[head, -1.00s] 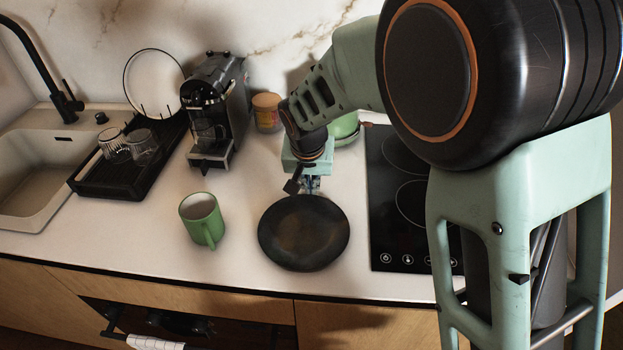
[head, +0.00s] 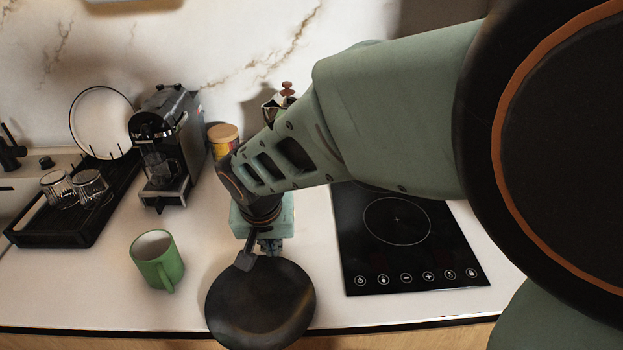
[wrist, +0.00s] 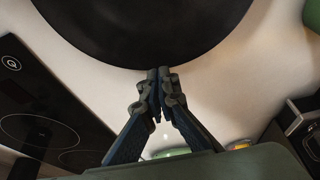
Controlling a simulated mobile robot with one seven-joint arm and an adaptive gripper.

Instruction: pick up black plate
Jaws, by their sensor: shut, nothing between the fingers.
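The black plate (head: 260,310), round and dark with brownish sheen, is at the front of the counter. Its near rim reaches past the counter's front edge in the head view. I cannot tell whether it overhangs or is raised. In the wrist view the plate (wrist: 150,25) fills the top middle. My gripper (head: 268,250) is at the plate's far rim, partly hidden by its own body in the head view. In the wrist view my gripper (wrist: 158,72) has its fingertips together right by the rim. Nothing visible is held between them; contact with the rim is unclear.
A green mug (head: 158,260) stands left of the plate. A black hob (head: 410,240) is to the right. Behind are a coffee machine (head: 165,145), a lidded jar (head: 222,140) and a dish rack (head: 75,205) with glasses. The counter between mug and rack is clear.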

